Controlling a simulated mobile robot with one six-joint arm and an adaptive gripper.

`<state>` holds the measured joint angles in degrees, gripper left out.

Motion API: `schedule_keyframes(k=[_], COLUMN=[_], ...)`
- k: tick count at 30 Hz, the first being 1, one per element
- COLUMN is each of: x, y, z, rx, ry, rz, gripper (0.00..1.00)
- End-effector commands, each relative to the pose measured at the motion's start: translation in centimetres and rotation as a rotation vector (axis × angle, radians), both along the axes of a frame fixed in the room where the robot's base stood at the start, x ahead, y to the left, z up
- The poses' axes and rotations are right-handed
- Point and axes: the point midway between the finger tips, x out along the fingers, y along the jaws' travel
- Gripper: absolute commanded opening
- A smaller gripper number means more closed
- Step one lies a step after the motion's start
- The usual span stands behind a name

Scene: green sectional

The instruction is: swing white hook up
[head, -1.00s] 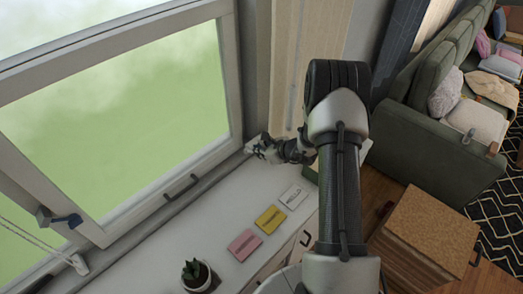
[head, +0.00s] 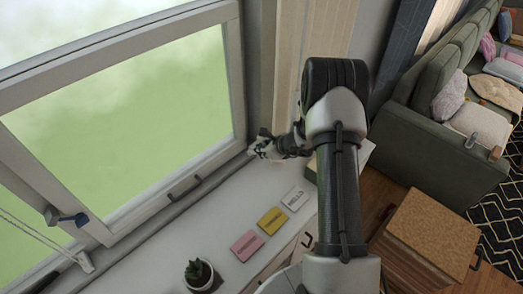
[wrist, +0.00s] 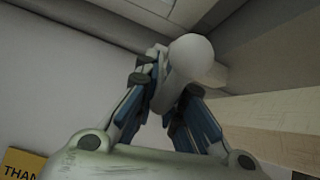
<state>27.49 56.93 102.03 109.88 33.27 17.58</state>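My gripper (head: 264,147) is at the far right end of the white sill top, by the corner of the window frame. In the wrist view, the two fingers of my gripper (wrist: 172,88) close around a white piece with a rounded end, which I take to be the white hook (wrist: 190,60). Its rounded end sticks out past the fingertips. Its lower part and its mount are hidden between the fingers. In the head view the hook is too small to make out clearly.
The window (head: 120,130) with its dark handle (head: 184,187) is left of my gripper. Pink (head: 247,245), yellow (head: 272,221) and white (head: 295,197) cards and a potted succulent (head: 198,273) are on the white top (head: 150,255). A pale curtain (head: 312,45) hangs behind.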

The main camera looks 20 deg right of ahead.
Motion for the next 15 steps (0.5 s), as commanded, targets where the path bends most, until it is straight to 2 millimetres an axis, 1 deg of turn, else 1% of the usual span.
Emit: schedule_keyframes(k=[1, 4, 5, 15], x=[0.0, -0.5, -0.8, -5.6], y=[0.1, -0.1, -0.2, -2.1], z=[0.3, 0.9, 1.2, 6.2], rx=[0.001, 0.001, 0.002, 0.0], ry=[-0.005, -0.005, -0.004, -0.002], rz=[0.004, 0.004, 0.003, 0.0], gripper=[0.24, 0.3, 0.31, 0.31])
